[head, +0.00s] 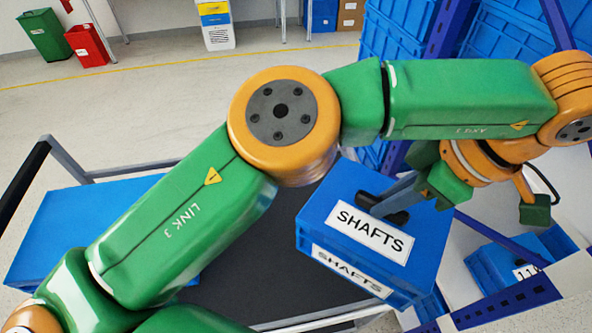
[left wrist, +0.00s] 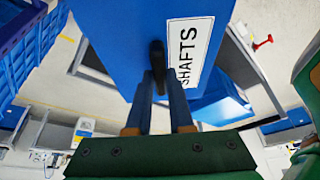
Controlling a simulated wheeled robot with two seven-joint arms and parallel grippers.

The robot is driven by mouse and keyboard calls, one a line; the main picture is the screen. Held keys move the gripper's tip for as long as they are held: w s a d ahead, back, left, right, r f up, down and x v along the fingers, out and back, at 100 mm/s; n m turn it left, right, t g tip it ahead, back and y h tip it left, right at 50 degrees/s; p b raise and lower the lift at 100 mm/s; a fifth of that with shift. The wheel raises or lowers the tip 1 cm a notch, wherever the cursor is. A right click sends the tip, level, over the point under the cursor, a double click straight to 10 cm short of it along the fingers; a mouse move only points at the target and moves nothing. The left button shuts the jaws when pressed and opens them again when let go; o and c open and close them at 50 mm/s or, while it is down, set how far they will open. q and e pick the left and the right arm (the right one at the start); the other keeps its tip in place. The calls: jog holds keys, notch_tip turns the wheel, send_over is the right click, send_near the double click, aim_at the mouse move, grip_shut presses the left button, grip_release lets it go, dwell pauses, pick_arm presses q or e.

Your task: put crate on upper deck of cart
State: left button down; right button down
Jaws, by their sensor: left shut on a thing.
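The blue crate (head: 322,216) has white SHAFTS labels on its lid and side and a black handle on top. My left gripper (head: 388,204) is shut on this handle. In the left wrist view my left gripper (left wrist: 160,85) has both fingers at the black handle, and the crate (left wrist: 120,30) fills the middle. The cart (head: 250,250) has a dark deck and a grey frame. In the head view the crate overlaps the deck's right part; I cannot tell its height above it. My left arm hides part of the deck. My right gripper is out of view.
A flat blue surface (head: 60,225) lies at the cart's left side. Blue crates (head: 400,30) are stacked in a rack at the upper right, and another blue crate (head: 505,265) sits at the lower right. The dark deck's middle looks bare. Open floor (head: 120,110) lies beyond.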

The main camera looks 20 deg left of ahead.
aim_at(338, 187)
pick_arm(q)
jog(key=a+f, duration=0.1)
jog(key=a, duration=0.1)
jog(key=w+a+f, duration=0.1)
jog(key=a, duration=0.2)
jog(key=w+a+f+b, duration=0.1)
jog(key=a, duration=0.1)
jog(key=shift+w+a+f, duration=0.1)
jog(key=shift+a+f, duration=0.1)
jog(key=shift+f, duration=0.05)
jog(key=w+a+p+x, duration=0.1)
jog(key=p+x, duration=0.1)
jog(key=x, duration=0.8)
jog(key=c, duration=0.8)
grip_release()
jog(key=shift+s, duration=0.1)
